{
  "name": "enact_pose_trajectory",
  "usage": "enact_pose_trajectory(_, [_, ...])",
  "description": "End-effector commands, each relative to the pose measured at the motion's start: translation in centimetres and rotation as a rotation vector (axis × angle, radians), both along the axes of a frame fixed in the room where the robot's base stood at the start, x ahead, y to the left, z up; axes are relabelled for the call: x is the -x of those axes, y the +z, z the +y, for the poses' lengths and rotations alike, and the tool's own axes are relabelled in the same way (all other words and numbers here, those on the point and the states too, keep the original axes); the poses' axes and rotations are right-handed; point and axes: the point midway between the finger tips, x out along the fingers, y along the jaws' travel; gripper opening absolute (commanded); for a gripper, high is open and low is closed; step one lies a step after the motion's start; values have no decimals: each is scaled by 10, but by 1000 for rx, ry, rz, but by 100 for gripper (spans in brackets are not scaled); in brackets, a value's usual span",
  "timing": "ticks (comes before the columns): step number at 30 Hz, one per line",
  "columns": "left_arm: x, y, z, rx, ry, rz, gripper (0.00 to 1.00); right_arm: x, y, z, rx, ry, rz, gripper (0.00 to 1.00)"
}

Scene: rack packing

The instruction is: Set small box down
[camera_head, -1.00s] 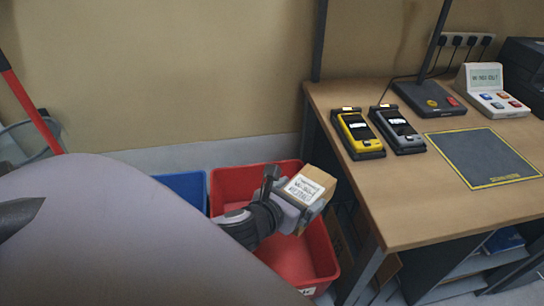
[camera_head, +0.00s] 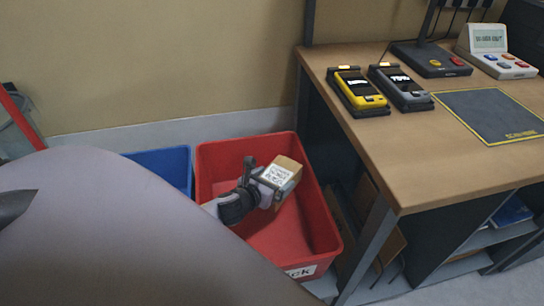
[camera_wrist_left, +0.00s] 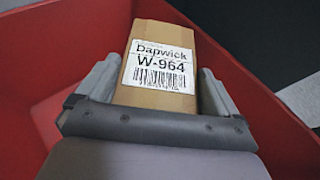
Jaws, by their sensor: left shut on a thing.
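The small cardboard box (camera_head: 287,167) has a white label. In the left wrist view the box (camera_wrist_left: 160,95) sits between the two fingers, and its label reads "Dapwick W-964" above a barcode. My left gripper (camera_head: 270,186) is shut on the box and holds it over the red bin (camera_head: 325,205). In the left wrist view the red walls (camera_wrist_left: 245,75) surround the gripper. I cannot tell whether the box touches the bin's floor. My right gripper is not in view.
A blue bin (camera_head: 168,163) stands left of the red one. A wooden table (camera_head: 420,160) is on the right, with a yellow scanner (camera_head: 358,90), a grey scanner (camera_head: 401,87), a dark mat (camera_head: 490,114) and a button console (camera_head: 496,52). Shelves show under the table.

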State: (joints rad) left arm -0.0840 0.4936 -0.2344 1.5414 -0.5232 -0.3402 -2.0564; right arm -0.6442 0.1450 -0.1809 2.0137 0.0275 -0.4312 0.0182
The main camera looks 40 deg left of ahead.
Motion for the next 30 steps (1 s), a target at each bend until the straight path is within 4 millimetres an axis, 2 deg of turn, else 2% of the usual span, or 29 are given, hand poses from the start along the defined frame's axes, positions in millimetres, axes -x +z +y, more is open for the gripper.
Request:
enact_pose_trajectory(1, [-1, -12, 0, 3, 2, -2, 55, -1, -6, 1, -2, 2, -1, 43])
enact_pose_trajectory(8, [-1, -28, 0, 0, 0, -3, 55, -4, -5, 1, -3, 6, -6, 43])
enact_pose_trajectory(16, [-1, -66, -1, 3, 0, -2, 55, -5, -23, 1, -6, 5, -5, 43])
enact_pose_trajectory(30, [-1, -73, 0, -2, -2, -3, 55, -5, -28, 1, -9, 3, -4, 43])
